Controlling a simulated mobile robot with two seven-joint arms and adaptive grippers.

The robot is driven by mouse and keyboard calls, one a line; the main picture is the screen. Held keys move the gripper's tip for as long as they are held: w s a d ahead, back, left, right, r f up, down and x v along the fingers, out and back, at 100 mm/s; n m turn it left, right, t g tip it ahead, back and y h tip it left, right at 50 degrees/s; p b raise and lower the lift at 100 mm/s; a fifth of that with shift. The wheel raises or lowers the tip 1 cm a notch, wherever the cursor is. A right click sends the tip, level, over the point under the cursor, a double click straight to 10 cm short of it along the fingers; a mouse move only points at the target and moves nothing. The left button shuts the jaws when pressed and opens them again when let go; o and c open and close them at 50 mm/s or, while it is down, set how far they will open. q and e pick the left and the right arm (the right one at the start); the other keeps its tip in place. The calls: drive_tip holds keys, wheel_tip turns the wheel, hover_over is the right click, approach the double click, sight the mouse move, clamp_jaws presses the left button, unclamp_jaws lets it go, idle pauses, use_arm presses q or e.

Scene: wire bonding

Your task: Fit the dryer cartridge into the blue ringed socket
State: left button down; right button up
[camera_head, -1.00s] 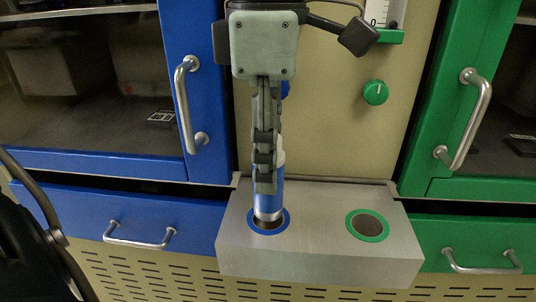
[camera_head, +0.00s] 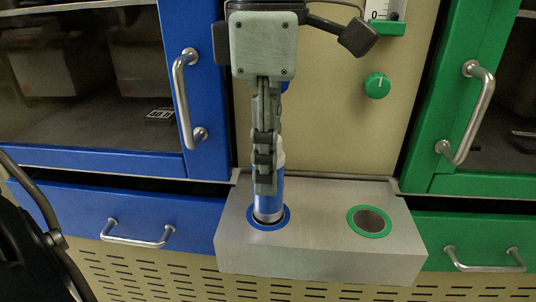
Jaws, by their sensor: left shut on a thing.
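The dryer cartridge (camera_head: 269,202) is a blue cylinder with a metal lower end and a pale top. My left gripper (camera_head: 265,178) is shut on it from above and hides part of its upper body. The cartridge is upright, with its lower end at the opening of the blue ringed socket (camera_head: 283,222). How deep it sits inside is hard to tell. The socket is in the left part of a grey metal block (camera_head: 320,245). My right gripper is not in view.
A green ringed socket (camera_head: 370,222) is empty in the right part of the block. A green knob (camera_head: 377,85) is on the beige panel (camera_head: 345,130) behind.

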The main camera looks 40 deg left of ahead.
use_arm(q)
drive_tip(key=shift+f+b, duration=1.95)
drive_tip(key=shift+f, duration=0.3)
drive_tip(key=c, duration=1)
unclamp_jaws()
drive_tip(key=shift+c, duration=0.2)
drive_tip(key=shift+r, duration=0.1)
wheel_tip(320, 180, up, 12)
drive_tip(key=shift+f, duration=0.1)
